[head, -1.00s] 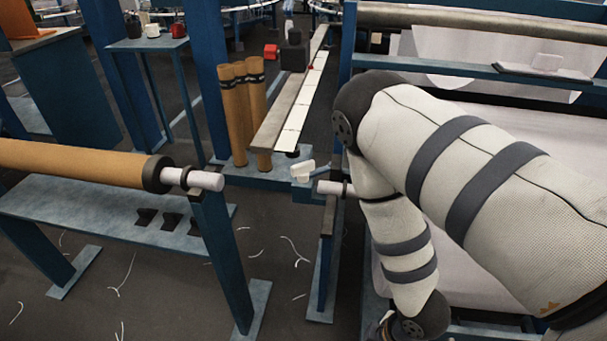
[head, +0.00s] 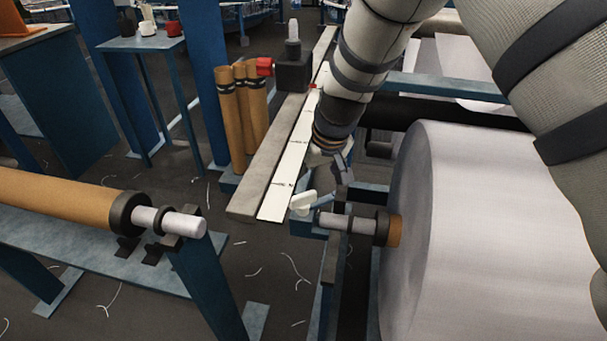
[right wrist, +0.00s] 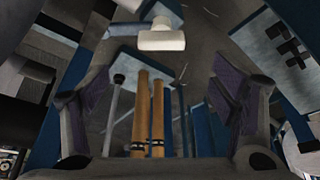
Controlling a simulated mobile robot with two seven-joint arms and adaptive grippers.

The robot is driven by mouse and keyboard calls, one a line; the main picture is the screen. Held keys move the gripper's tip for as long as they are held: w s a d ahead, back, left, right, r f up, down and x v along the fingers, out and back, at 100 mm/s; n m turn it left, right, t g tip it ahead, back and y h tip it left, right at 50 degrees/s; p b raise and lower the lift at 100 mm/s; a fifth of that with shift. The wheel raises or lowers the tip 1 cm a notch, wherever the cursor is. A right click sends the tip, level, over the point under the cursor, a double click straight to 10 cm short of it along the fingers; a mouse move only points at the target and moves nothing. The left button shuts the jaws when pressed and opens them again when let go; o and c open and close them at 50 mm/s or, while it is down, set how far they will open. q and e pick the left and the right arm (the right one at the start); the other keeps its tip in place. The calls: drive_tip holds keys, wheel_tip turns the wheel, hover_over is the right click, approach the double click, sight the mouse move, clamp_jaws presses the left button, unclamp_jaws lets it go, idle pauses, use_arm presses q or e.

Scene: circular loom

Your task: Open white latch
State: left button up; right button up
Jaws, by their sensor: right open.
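The white latch (head: 303,202) is a small white handle on a blue bracket, beside the end of the roll's shaft in the head view. In the right wrist view, the latch (right wrist: 161,38) shows as a white T-shaped handle at the top middle, ahead of the fingers. My right gripper (head: 335,168) hangs just above and to the right of the latch in the head view. In the right wrist view its two fingers (right wrist: 160,100) are spread wide with nothing between them, apart from the latch. My left gripper is out of view.
A large white roll (head: 500,220) fills the right side, with its shaft (head: 345,222) ending beside the latch. A brown roll (head: 70,200) lies on a blue rack at left. Brown tubes (head: 240,110) stand behind, next to a long rail (head: 290,165). Dark floor lies between.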

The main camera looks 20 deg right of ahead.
sight(302, 195)
drive_tip(key=b+x, duration=0.2)
drive_tip(key=x, duration=0.8)
drive_tip(key=shift+w+a+f, duration=0.15)
drive_tip(key=shift+w+f, duration=0.05)
drive_tip(key=shift+f, duration=0.1)
drive_tip(key=shift+w+f, duration=0.2)
drive_tip(key=shift+f, duration=0.05)
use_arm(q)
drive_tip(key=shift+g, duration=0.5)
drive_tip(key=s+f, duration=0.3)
